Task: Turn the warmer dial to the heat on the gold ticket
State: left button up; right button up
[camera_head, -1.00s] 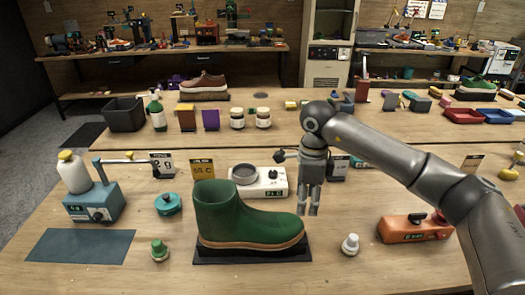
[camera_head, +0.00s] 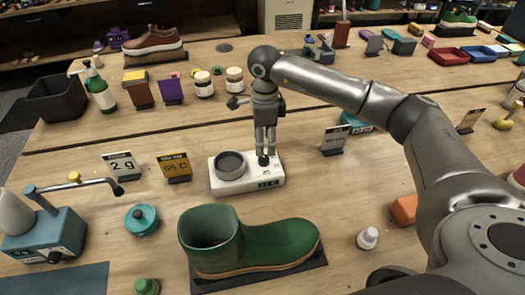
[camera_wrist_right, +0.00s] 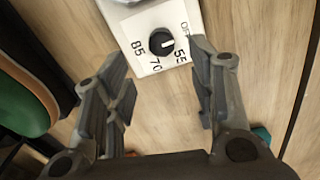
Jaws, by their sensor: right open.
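The warmer (camera_head: 228,187) is a white box with a round grey cup on its left and a small green display on its front. Its black dial (camera_wrist_right: 162,42) has a white pointer mark facing the OFF and 55 side in the right wrist view; 70 and 85 are also printed around it. The gold ticket (camera_head: 174,166) stands left of the warmer; its number ends in "5 C", the first digit unclear. My right gripper (camera_head: 265,151) points down just above the dial. In the right wrist view its fingers (camera_wrist_right: 156,60) are open, with the dial between them, apart from both.
A green boot (camera_head: 265,245) stands on a dark mat in front of the warmer. A white "2 g" card (camera_head: 122,165) and a teal pump device (camera_head: 45,235) are to the left. A grey card (camera_head: 335,138) stands to the right.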

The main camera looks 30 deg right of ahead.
aim_at(264, 158)
notch_tip(264, 158, down, 6)
jog(key=shift+w+r+p, duration=0.1)
jog(key=shift+w+p, duration=0.05)
jog(key=shift+p, duration=0.45)
pick_arm(q)
jog(key=shift+w+r, duration=0.75)
jog(key=shift+r, duration=0.15)
pick_arm(e)
jog(key=shift+f, duration=0.65)
jog(key=c, duration=1)
pick_arm(q)
jog(key=shift+s, duration=0.3)
jog(key=shift+f, duration=0.15)
